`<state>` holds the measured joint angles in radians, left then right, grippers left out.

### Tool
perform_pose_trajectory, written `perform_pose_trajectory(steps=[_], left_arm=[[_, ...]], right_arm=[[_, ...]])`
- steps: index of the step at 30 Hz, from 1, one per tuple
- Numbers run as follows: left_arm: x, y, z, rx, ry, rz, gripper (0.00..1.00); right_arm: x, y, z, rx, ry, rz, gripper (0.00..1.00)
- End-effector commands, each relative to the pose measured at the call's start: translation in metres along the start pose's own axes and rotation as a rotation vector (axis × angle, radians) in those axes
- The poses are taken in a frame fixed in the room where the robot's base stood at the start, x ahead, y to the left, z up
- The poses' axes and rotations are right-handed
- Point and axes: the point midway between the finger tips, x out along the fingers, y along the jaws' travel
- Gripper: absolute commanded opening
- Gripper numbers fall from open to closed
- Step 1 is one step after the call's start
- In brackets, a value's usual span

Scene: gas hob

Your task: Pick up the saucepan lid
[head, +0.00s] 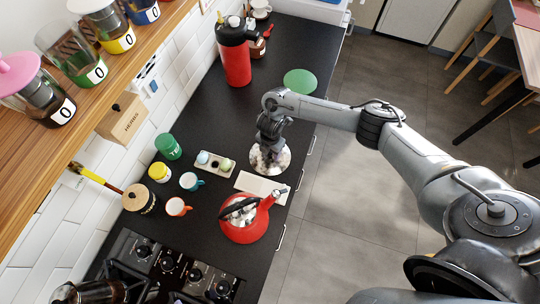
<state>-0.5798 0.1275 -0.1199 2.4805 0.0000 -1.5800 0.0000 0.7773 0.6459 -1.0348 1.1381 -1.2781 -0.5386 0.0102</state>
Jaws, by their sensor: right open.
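A round, pale, shiny disc (281,165) that looks like the saucepan lid lies on the dark counter (225,110), near its right edge. My right gripper (267,153) is open and points down over the lid. The gripper hides the middle and the upper left part of the lid, including any knob. I cannot tell whether the fingers touch it. My left gripper is not in view.
A white board (262,186) and a red kettle (247,229) stand just in front of the lid. A white tray with small pots (213,163) is to the left. A green disc (300,82) and a red flask (236,62) are behind. The hob (165,268) is at bottom left.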

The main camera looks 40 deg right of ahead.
Motion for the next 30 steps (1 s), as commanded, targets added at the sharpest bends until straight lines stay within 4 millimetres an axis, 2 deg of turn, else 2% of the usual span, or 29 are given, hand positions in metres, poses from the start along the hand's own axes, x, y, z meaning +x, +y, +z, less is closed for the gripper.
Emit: perform_pose_trajectory(steps=[2,12,24,30], left_arm=[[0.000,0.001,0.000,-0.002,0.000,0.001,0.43],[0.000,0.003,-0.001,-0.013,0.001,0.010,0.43],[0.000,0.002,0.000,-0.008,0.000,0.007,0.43],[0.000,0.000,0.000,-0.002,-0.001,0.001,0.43]], right_arm=[[0.000,0.000,0.000,0.000,0.000,0.000,0.53],[-0.001,0.000,0.000,0.000,0.000,0.000,0.01],[-0.002,0.000,0.000,0.000,0.000,0.001,0.00],[-0.011,0.001,0.001,-0.001,0.000,0.003,0.00]])
